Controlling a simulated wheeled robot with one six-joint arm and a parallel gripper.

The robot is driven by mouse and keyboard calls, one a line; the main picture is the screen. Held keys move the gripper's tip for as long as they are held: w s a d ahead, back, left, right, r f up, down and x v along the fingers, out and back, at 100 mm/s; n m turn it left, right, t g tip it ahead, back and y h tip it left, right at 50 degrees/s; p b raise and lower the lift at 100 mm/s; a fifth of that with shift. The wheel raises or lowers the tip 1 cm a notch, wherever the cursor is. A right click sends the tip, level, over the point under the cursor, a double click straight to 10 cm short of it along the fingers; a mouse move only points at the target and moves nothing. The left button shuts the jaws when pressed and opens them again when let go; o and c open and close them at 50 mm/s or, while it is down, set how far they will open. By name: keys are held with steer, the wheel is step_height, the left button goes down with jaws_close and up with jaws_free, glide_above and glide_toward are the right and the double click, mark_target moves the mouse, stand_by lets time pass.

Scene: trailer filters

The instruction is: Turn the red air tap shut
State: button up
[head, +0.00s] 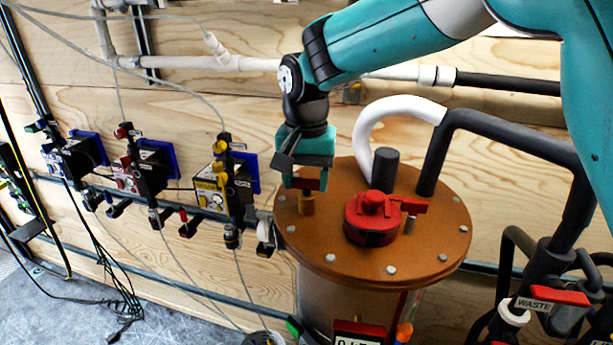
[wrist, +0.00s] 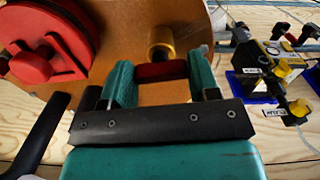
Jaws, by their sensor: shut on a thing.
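The red air tap handle (head: 311,184) sits above a brass fitting (head: 306,204) at the left of the brown drum lid. My gripper (head: 309,178) points down over it, with its teal fingers shut on the red handle. In the wrist view, the red handle (wrist: 161,71) lies crosswise between the two fingertips, just in front of the brass fitting (wrist: 160,44). The fingers hide the ends of the handle.
A large red cap (head: 372,222) with a side lever stands on the brown lid (head: 330,255), right of the tap. A white and black hose (head: 374,118) arches behind.

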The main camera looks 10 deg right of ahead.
mark_target(307, 179)
steer(key=shift+w+m, duration=0.1)
steer(key=shift+m, duration=0.2)
stand_by(0.4)
steer(key=o, duration=0.9)
step_height(307, 179, up, 18)
steer(key=shift+f+b, duration=0.25)
steer(key=shift+b, duration=1)
steer(key=shift+d, duration=0.1)
steer(key=s+d+f+n+y+b, duration=0.1)
steer(key=s+d+f+n+b, duration=0.1)
steer(key=s+f, duration=0.5)
steer(key=s+d+f+n+y+b, duration=0.1)
steer(key=s+d+f+n, duration=0.3)
steer(key=s+f, duration=0.4)
steer(key=s+d+f+n+y+b, duration=0.2)
steer(key=s+f, duration=0.5)
steer(key=s, duration=0.4)
steer(key=shift+s+d+f+n+b, duration=0.15)
steer(key=shift+d+n+b, duration=0.15)
steer(key=shift+n+b, duration=0.3)
steer(key=shift+d+f+n+b, duration=0.15)
steer(key=shift+d+n+b, duration=0.15)
steer(key=shift+n, duration=0.4)
